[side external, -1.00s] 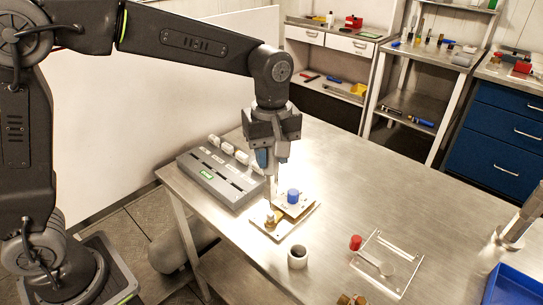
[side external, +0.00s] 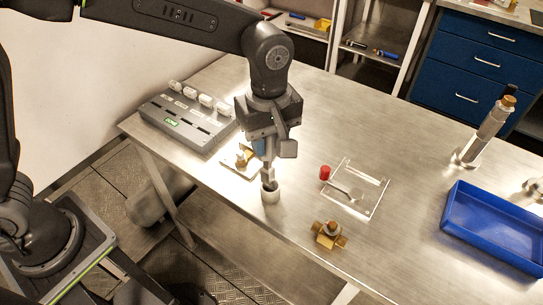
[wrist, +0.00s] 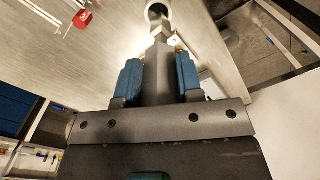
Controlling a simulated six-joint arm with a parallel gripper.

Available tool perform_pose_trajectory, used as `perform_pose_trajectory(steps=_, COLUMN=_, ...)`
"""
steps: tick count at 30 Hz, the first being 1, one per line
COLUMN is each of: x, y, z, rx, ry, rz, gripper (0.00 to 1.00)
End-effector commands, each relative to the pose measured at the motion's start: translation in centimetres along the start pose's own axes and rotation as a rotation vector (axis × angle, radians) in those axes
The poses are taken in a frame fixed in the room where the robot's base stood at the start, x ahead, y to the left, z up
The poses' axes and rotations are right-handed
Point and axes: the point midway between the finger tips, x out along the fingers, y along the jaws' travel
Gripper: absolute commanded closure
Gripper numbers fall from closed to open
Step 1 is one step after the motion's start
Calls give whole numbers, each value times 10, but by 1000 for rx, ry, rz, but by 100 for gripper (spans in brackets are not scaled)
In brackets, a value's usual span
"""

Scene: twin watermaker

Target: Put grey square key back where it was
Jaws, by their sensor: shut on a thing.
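My gripper (side external: 264,158), with blue finger pads, is shut on the grey square key (side external: 268,175), which points down. The wrist view shows the key (wrist: 157,72) between both pads. Its lower end is at the mouth of a small grey cup (side external: 271,196) near the table's front edge. The cup also shows in the wrist view (wrist: 150,10). I cannot tell how far the key is inside the cup. A pale plate with brass parts (side external: 237,168) lies behind the gripper, partly hidden.
A grey rack with white knobs (side external: 185,125) stands at the back left. A clear plate with a red knob (side external: 358,190) lies to the right. A brass valve (side external: 328,234) is near the front edge. A blue tray (side external: 492,222) and a metal post (side external: 485,135) are at the right.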

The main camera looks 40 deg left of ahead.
Motion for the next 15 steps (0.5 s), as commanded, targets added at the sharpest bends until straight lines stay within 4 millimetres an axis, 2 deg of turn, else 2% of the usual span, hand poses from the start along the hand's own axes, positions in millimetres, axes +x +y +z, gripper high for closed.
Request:
perform_pose_trajectory(steps=5, x=10, y=3, z=6, rx=0, ry=0, rz=0, gripper=100)
perform_pose_trajectory(steps=12, x=41, y=3, z=6, rx=0, ry=0, rz=0, gripper=100)
perform_pose_trajectory(steps=15, x=44, y=3, z=6, rx=0, ry=0, rz=2, gripper=100)
